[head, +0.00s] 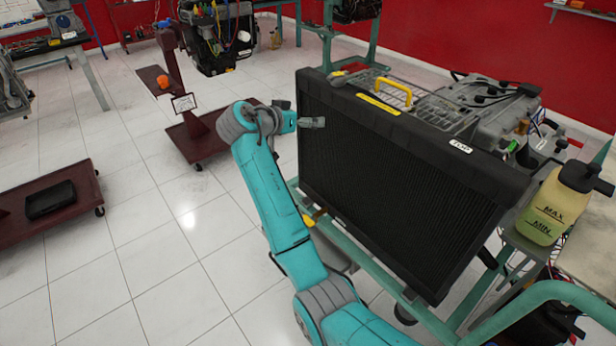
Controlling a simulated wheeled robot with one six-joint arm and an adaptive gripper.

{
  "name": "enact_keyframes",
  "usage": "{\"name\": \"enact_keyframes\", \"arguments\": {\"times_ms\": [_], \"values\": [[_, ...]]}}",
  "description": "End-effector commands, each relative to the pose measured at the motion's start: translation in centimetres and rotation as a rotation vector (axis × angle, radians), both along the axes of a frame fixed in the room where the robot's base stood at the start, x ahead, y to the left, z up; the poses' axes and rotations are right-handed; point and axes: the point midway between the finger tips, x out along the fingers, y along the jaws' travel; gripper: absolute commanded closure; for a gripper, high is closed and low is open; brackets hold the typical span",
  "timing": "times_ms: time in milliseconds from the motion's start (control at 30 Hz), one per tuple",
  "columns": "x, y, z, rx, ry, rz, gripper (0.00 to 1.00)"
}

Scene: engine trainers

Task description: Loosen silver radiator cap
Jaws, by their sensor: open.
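The large black radiator (390,180) stands tilted on a green trainer frame in the middle of the head view. A yellow label and a white "TOP" label are on its upper edge. I cannot make out the silver radiator cap in this view. My gripper (308,122) is open, at the radiator's upper left side and in front of its face. It looks empty. I cannot tell whether it touches the radiator.
A grey engine (490,105) and a yellow handle (388,92) are behind the radiator. A fluid bottle (545,210) stands at right. Green frame rails (545,293) run at lower right.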

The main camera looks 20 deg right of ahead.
Motion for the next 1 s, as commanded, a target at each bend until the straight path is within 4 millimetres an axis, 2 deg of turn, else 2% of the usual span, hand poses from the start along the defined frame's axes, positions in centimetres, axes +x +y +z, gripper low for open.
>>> {"name": "enact_keyframes", "arguments": {"times_ms": [33,600,800,1000], "values": [[-0.2,0.0,-1.1,-0.003,0.009,0.015,0.00],[-2.4,0.5,-10.5,-0.024,0.075,0.190,0.00],[-3.6,0.7,-13.5,-0.028,0.093,0.249,0.00],[-4.5,1.0,-15.7,-0.032,0.106,0.293,0.00]]}}
